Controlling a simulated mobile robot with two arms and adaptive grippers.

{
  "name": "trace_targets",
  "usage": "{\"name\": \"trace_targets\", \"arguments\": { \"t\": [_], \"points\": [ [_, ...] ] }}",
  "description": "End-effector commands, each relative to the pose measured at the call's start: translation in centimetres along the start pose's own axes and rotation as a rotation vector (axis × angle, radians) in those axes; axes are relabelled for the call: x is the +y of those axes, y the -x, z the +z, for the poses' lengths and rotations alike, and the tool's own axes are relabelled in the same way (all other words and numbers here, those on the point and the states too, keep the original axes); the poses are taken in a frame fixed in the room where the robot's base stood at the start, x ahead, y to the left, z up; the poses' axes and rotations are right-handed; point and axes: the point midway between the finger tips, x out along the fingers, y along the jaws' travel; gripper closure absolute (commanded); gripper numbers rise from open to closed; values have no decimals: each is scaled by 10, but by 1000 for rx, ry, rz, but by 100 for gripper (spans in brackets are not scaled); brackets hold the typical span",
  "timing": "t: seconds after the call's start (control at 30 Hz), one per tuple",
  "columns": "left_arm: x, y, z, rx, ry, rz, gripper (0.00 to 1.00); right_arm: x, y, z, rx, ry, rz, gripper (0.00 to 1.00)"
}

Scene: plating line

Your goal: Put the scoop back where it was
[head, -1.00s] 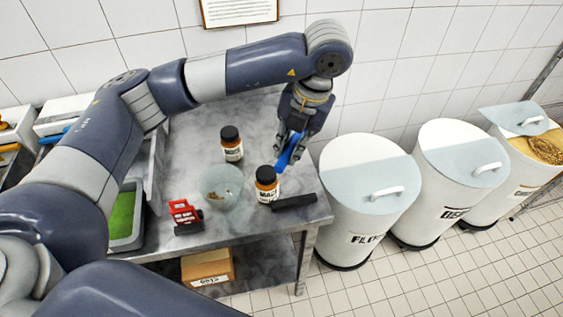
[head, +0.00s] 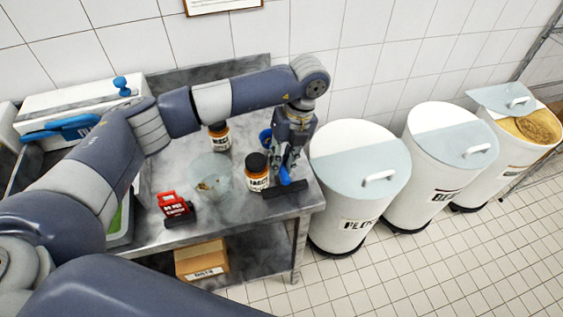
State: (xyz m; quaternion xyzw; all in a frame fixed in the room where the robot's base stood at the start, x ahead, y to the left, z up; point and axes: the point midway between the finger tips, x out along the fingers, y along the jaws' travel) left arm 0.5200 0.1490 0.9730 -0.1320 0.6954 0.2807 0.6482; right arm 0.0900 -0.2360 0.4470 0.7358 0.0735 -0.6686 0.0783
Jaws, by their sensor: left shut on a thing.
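My left gripper (head: 287,158) is shut on the blue scoop (head: 284,176), over the right front part of the steel table. Only part of the scoop shows below the fingers; the rest is hidden by the gripper. Its lower end is just above or touching a flat black piece (head: 285,191) on the table; I cannot tell which. A round blue part (head: 265,138) shows left of the gripper; I cannot tell if it belongs to the scoop. My right gripper is not in view.
A labelled jar (head: 257,173) stands close left of the gripper, another jar (head: 219,137) behind. A clear bowl (head: 211,178) and a red sign (head: 174,205) are farther left. White bins (head: 352,190) stand right of the table (head: 225,229); the far bin (head: 518,128) is partly open.

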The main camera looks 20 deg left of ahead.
Motion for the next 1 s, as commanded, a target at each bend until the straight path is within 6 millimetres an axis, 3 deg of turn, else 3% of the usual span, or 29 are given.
{"name": "trace_targets", "arguments": {
  "t": [0.17, 0.5, 0.53, 1.0],
  "points": [
    [-5, -21, -1, 2, -2, 1, 100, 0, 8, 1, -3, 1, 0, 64],
    [-6, -27, 0, 1, -2, 1, 100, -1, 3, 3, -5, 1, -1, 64],
    [-6, -26, 0, 1, -2, 1, 76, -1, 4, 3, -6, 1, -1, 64],
    [-6, -17, 0, -1, -1, -2, 74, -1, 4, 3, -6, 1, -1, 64]
  ]
}}
